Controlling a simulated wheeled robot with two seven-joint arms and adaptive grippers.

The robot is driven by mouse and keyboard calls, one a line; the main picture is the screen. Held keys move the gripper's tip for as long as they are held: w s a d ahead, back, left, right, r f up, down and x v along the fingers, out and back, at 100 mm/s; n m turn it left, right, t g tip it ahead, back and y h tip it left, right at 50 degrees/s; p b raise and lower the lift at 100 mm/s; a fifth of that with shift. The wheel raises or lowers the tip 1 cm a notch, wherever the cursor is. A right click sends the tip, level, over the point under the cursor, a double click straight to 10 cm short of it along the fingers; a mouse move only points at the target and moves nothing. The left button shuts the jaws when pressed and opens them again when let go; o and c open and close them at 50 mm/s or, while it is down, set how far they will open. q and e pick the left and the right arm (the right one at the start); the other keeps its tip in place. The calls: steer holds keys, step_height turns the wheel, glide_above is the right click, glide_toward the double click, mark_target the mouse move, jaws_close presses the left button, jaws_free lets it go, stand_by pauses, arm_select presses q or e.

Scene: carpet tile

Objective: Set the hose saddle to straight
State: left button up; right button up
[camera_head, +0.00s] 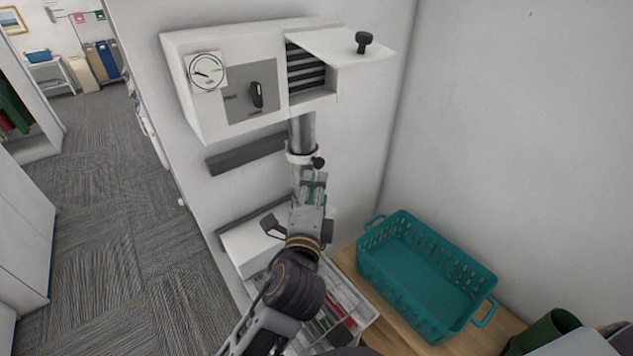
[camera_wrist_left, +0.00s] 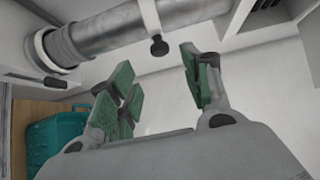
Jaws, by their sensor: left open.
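A grey hose (camera_head: 303,130) runs down from the underside of a white wall box (camera_head: 235,75). A white ring-shaped saddle (camera_head: 297,156) sits around it, with a black knob (camera_head: 318,163) sticking out. In the left wrist view, the hose (camera_wrist_left: 110,35) crosses the top, with the saddle band (camera_wrist_left: 150,15) and its knob (camera_wrist_left: 157,46) near the middle. My left gripper (camera_head: 316,180) is open just below the knob. In the wrist view its green-padded fingers (camera_wrist_left: 160,75) are spread with the knob ahead of the gap, apparently not touching. My right gripper is not in view.
The box has a dial gauge (camera_head: 206,71), a black lever (camera_head: 256,94) and a slatted opening under a flap with a black knob (camera_head: 364,41). A teal basket (camera_head: 397,278) stands on a wooden surface at right. A wire tray (camera_head: 357,309) lies beneath my left arm.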

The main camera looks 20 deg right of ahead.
arm_select(q)
steer(key=shift+s+a, duration=0.25)
steer(key=shift+s, duration=0.35)
stand_by(0.3)
